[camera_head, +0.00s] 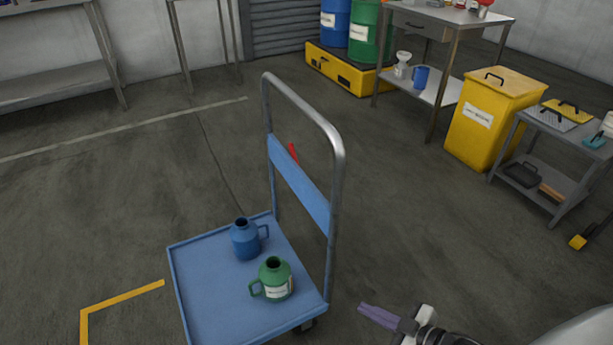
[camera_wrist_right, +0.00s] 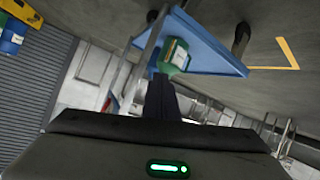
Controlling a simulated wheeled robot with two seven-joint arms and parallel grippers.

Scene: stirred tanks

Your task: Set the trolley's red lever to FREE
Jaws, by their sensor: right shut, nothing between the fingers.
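The blue trolley (camera_head: 210,305) stands on the floor in the head view, with a grey tubular push handle (camera_head: 337,160) at its right end. The red lever (camera_head: 293,152) shows as a small red piece just above the blue panel of the handle; most of it is hidden behind that panel, so its setting cannot be read. My right gripper (camera_head: 364,310) is shut and empty, to the right of the trolley and apart from it. In the right wrist view its fingers (camera_wrist_right: 161,98) point towards the trolley. My left gripper is not in view.
A blue jug (camera_head: 245,240) and a green jug (camera_head: 276,280) stand on the trolley deck. A yellow bin (camera_head: 490,118) and a low grey cart (camera_head: 545,187) stand at the right. Open floor lies between the handle and the bin.

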